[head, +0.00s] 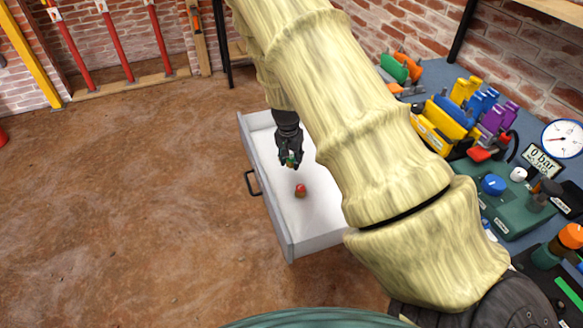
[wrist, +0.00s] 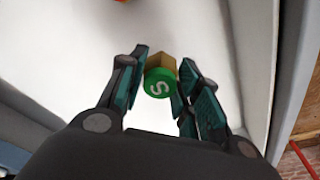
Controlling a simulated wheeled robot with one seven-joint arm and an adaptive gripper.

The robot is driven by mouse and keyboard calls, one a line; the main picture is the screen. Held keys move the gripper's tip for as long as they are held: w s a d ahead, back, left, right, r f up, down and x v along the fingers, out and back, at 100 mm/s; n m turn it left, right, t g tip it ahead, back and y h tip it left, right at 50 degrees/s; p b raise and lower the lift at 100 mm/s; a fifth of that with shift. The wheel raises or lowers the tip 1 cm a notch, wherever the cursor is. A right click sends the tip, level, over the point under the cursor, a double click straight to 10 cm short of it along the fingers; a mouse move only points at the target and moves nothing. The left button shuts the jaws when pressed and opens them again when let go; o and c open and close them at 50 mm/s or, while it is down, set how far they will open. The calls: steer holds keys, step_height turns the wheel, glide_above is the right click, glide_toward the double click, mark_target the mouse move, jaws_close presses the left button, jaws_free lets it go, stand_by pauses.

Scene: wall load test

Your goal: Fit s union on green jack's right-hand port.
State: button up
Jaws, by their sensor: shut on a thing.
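The s union (wrist: 160,82) has a green round cap marked with an S and a brass-coloured hex part. It sits between the two fingers of my gripper (wrist: 163,65), which is shut on it. In the head view my gripper (head: 289,158) points down inside the white open drawer (head: 266,200), with a bit of green at its tips. I cannot tell whether the union touches the drawer floor. A green block-like thing (head: 393,68) stands at the far end of the blue bench; it may be the green jack. Its ports cannot be made out.
A red-topped fitting (head: 300,190) lies in the drawer, nearer the front. The blue bench (head: 437,75) at right carries yellow, blue and purple blocks, a dark green unit (head: 515,215), a round gauge (head: 563,138) and a "0 bar" display (head: 543,160).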

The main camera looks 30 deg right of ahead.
mark_target(292, 156)
steer(key=shift+r, duration=2.1)
